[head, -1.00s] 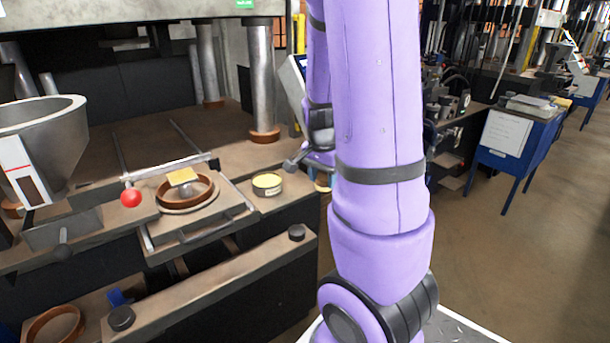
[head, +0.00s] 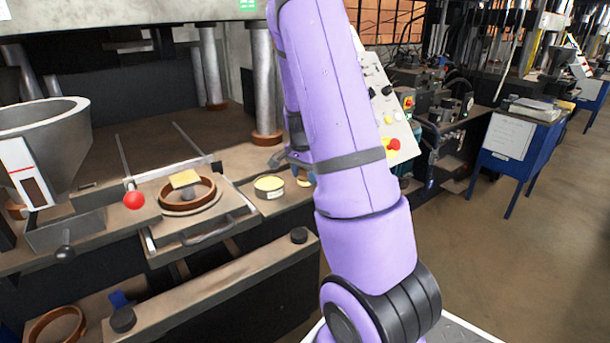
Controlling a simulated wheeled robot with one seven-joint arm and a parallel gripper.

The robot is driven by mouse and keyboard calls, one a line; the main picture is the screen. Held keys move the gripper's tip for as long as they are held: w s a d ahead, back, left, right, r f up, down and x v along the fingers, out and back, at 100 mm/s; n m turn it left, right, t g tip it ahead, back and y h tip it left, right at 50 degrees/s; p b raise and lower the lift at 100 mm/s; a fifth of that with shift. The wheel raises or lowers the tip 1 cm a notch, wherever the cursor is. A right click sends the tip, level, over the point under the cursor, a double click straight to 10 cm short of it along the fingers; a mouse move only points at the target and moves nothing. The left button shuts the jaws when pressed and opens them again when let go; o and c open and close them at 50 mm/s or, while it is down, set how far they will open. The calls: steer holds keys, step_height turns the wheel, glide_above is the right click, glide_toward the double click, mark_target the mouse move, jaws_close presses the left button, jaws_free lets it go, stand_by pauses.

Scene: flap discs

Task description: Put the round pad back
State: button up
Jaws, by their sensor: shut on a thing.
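My gripper (head: 291,158) is at the end of my purple arm, partly hidden behind the upper link. It hangs over the right end of the press bench, just right of and above the round tin (head: 269,187) with a pale yellow top. It is shut on a small grey thing at its left end, which I take to be the round pad (head: 277,159). The pad is small and seen nearly edge-on, so its face does not show. The held pad looks clear of the tin, with a gap between them.
Left of the tin, a brown ring (head: 188,194) sits on a sliding plate, with a yellow block (head: 185,178) at it. A red ball knob (head: 134,200) and a metal hopper (head: 40,140) stand further left. A steel column (head: 265,95) rises behind. A control panel (head: 390,110) stands right.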

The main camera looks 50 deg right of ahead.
steer(key=shift+f, duration=0.25)
steer(key=shift+f, duration=0.15)
steer(key=o, duration=1)
steer(key=shift+o, duration=0.2)
